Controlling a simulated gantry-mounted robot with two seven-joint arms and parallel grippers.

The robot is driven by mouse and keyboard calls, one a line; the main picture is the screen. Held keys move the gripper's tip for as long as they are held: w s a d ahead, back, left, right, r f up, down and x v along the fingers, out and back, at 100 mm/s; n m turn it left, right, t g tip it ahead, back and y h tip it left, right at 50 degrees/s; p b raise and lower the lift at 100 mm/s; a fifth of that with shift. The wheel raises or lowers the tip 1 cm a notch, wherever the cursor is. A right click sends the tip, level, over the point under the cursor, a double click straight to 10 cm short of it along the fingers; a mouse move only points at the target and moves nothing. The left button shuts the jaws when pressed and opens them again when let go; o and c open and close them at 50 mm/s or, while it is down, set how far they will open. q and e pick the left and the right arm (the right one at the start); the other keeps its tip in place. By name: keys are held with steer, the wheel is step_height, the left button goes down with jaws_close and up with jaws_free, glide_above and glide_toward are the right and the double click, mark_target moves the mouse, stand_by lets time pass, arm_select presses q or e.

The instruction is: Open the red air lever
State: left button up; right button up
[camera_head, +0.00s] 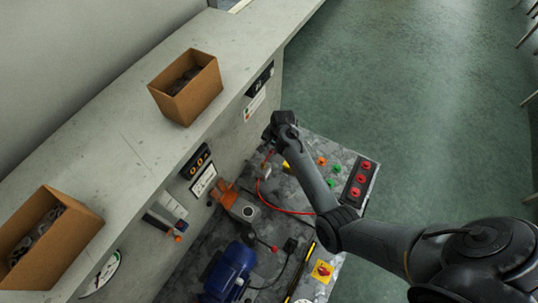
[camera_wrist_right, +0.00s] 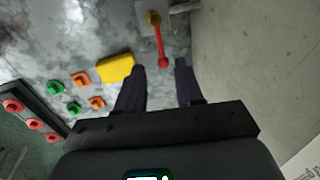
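The red air lever (camera_wrist_right: 160,46) shows in the right wrist view as a thin red bar with a round red knob at its end. Its other end meets a brass-coloured fitting (camera_wrist_right: 154,18). My right gripper (camera_wrist_right: 160,66) is open, with one dark finger on each side of the knob's line. The knob lies near the fingertips, between them in the picture; I see no contact and cannot tell the depth. In the head view my right gripper (camera_head: 270,134) is by the grey wall, and the lever is small and partly hidden there. My left gripper is not in view.
A yellow block (camera_wrist_right: 116,68) is beside the left finger in the wrist view. A panel with red buttons (camera_head: 361,179), a blue motor (camera_head: 228,272), an orange part (camera_head: 224,191) and a red hose (camera_head: 287,211) are on the bench. The grey wall is close to the gripper.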

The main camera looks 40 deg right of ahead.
mark_target(268, 157)
steer(key=f, duration=0.2)
steer(key=w+f, duration=0.1)
steer(key=f, duration=0.4)
steer(key=shift+w+a+f+b, duration=0.15)
steer(key=shift+a+b, duration=0.1)
steer(key=shift+b, duration=0.15)
jaws_close()
stand_by(1.1)
